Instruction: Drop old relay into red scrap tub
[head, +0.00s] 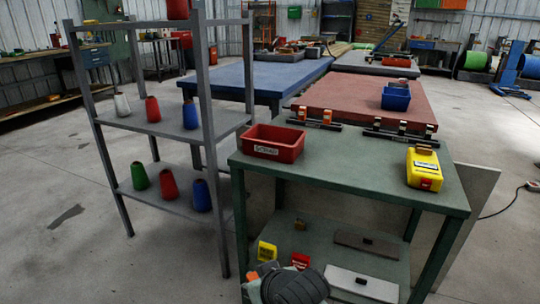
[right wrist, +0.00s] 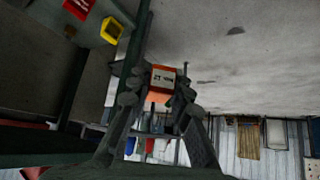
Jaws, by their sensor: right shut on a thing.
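The red scrap tub (head: 273,150), with a white label on its front, stands on the left end of the green bench's top. Its inside looks empty from here. My right gripper (right wrist: 160,92) is shut on an orange relay (right wrist: 162,78) with a pale label, held between its two fingertips in the right wrist view. In the head view my right gripper (head: 256,284) is low at the bottom edge, in front of the bench and below its top. A small orange part of the relay (head: 252,275) shows there. My left gripper is not in view.
The green bench top (head: 350,165) is clear between the tub and a yellow device (head: 424,168). Rails with orange blocks (head: 302,113) lie along its back. Yellow (head: 267,250) and red (head: 300,261) boxes sit on its lower shelf. A grey rack (head: 160,122) with cones stands left.

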